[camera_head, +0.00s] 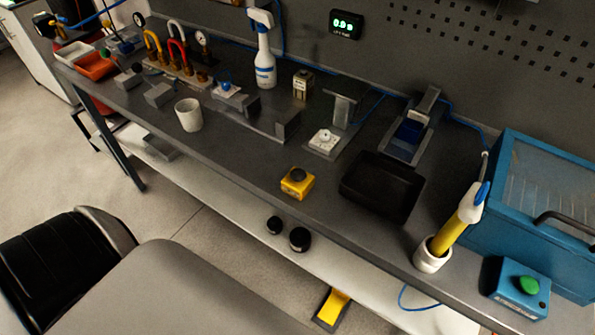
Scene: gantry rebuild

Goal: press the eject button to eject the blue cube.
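A yellow box (298,189) with a dark round button (298,175) on top sits near the front edge of the bench. At its right, a dark device with a blue block or surface (409,133) in its channel stands behind a black tray (360,190); I cannot tell whether this blue part is the cube. A teal box (512,277) with a green button (529,285) stands at the far right. No label that I can read says which button ejects. Neither of my grippers is in view.
A yellow-handled tool (452,232) stands in a white cup (431,258). A blue cabinet (500,190) stands at right. A spray bottle (264,55), a white cup (188,115) and several fixtures fill the left and back. Bare bench top lies left of the yellow box.

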